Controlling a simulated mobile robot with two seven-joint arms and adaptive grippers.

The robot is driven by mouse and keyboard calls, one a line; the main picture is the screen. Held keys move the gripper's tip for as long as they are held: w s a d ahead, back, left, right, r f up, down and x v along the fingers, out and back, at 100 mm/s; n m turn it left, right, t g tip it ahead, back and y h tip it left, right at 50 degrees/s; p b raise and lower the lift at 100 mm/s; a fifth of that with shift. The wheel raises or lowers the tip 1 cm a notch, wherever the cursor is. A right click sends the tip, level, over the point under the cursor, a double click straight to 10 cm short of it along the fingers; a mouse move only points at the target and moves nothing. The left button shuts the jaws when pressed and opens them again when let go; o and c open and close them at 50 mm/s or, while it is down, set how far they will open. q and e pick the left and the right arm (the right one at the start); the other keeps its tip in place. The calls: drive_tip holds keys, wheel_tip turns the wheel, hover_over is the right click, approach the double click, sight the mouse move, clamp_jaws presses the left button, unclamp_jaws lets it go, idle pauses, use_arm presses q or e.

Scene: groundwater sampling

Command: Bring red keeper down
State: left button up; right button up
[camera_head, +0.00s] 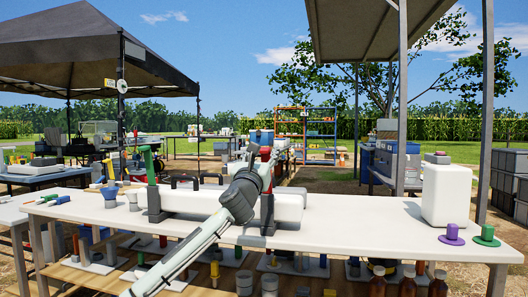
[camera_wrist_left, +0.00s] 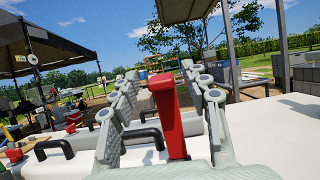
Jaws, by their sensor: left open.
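The red keeper (camera_wrist_left: 169,118) stands upright in the left wrist view, between the two spread fingers of my left gripper (camera_wrist_left: 160,78). A gap shows on each side of it, so the gripper is open around it and not closed on it. In the head view the red keeper (camera_head: 265,154) shows only in part behind my left gripper (camera_head: 271,160), above a dark bracket (camera_head: 267,212) on the long white case (camera_head: 190,201). A green keeper (camera_head: 149,166) stands upright on the case's left bracket. My right gripper is not in view.
The case lies on a white table (camera_head: 350,224). A white canister (camera_head: 446,195), a purple-capped item (camera_head: 451,234) and a green one (camera_head: 486,235) stand at the right. Black handles (camera_wrist_left: 146,135) rise behind the case. The table between case and canister is clear.

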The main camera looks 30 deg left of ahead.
use_arm(q)
drive_tip(key=shift+w+r, duration=0.15)
drive_tip(key=shift+w, duration=0.2)
drive_tip(key=shift+a, duration=0.1)
clamp_jaws()
